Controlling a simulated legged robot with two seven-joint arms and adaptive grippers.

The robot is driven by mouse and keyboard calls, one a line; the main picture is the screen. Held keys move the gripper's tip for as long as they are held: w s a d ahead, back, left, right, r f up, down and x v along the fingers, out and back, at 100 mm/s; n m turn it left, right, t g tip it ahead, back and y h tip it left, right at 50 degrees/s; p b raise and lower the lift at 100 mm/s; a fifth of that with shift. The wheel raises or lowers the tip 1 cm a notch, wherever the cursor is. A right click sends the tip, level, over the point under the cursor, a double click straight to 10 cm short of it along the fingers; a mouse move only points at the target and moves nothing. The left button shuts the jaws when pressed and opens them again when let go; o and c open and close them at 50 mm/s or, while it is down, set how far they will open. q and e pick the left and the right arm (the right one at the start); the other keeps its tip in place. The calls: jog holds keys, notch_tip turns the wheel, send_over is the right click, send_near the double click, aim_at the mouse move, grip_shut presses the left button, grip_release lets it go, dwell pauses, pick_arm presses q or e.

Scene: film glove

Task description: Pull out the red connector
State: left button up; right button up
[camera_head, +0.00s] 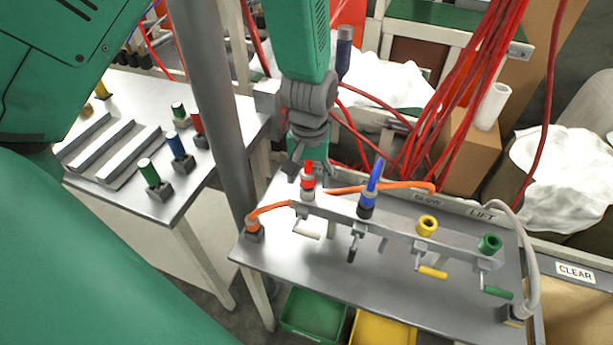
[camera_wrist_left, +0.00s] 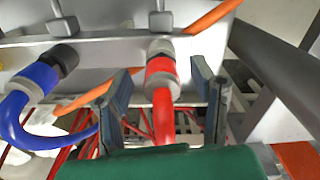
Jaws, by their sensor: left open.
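The red connector (camera_head: 308,181) stands plugged into the left end of the grey rail (camera_head: 340,217) on the metal bench. It has pale grey collars, and its red hose shows in the left wrist view (camera_wrist_left: 161,73). My left gripper (camera_head: 306,167) is right at it, coming down from above and behind. In the left wrist view its two fingers (camera_wrist_left: 164,88) are open on either side of the connector, with a visible gap on each side. The blue connector (camera_head: 367,200) sits beside it on the rail. My right gripper is not in view.
Yellow (camera_head: 427,226) and green (camera_head: 489,244) sockets sit further right on the rail. An orange hose (camera_head: 390,187) runs close behind the connectors. A grey post (camera_head: 215,110) stands left. Red cables (camera_head: 450,105) hang at the back right. The bench front is mostly clear.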

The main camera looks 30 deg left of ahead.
pick_arm(q)
jog(key=shift+d+f, duration=0.35)
jog(key=shift+w+d+f, duration=0.1)
jog(key=shift+d+f, duration=0.1)
jog(key=shift+a+f, duration=0.1)
jog(key=shift+a, duration=0.85)
jog(key=c, duration=0.5)
jog(key=shift+a+f, duration=0.1)
jog(key=shift+a, duration=0.15)
grip_shut()
jog(key=shift+d, duration=0.65)
jog(key=shift+a+r+p, duration=0.3)
jog(key=shift+a+p, duration=0.05)
jog(key=shift+p, duration=0.05)
jog(key=shift+d+r, duration=0.2)
jog(key=shift+d, duration=0.05)
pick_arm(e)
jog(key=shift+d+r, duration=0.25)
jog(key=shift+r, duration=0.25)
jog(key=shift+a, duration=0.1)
